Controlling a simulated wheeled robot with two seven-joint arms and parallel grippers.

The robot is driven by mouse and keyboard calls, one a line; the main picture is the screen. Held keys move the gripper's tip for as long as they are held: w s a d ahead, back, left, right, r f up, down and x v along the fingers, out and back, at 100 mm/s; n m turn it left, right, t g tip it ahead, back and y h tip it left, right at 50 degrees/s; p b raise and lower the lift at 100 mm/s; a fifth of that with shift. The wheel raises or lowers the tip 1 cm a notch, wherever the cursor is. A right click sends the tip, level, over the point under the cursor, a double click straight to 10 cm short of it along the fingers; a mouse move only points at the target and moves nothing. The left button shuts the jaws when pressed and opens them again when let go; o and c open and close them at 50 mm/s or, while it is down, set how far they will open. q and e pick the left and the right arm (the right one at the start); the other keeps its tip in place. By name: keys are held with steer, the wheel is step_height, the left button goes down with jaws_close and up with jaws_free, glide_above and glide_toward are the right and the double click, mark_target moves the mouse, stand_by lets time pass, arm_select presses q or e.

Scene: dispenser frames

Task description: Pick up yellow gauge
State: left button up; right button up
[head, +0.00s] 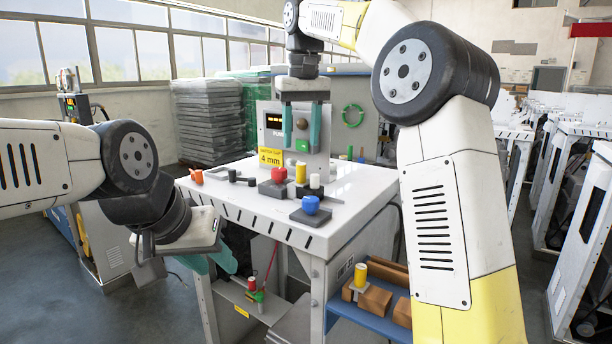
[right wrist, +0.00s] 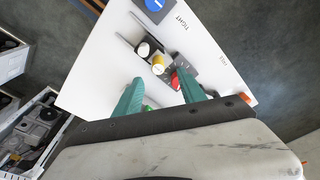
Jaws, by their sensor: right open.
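The yellow gauge (head: 300,172) is a small upright cylinder on the white table, between a red-topped piece (head: 279,175) and a white-topped one (head: 315,182). It also shows in the right wrist view (right wrist: 158,65), between the white and red tops. My right gripper (head: 301,135) is open and empty. It hangs above the far part of the table, fingers pointing down, apart from the gauge. In the right wrist view, its teal fingers (right wrist: 162,88) spread below the row of pieces. My left gripper (head: 212,263) is low beside the table's left edge; its opening is unclear.
A blue-topped piece (head: 311,204) sits on a dark plate near the front. An orange piece (head: 197,176) and a dark tool (head: 232,175) lie at left. A yellow 4 mm sign (head: 270,168) stands behind. Another yellow cylinder (head: 360,273) is on the lower shelf.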

mark_target(301, 164)
steer(key=shift+w+a+f, duration=0.1)
steer(key=shift+w+f, duration=0.1)
steer(key=shift+f, duration=0.15)
steer(key=shift+w+f, duration=0.2)
steer(key=shift+f, duration=1.6)
steer(key=shift+w+f, duration=0.15)
steer(key=shift+f, duration=1.6)
jaws_close()
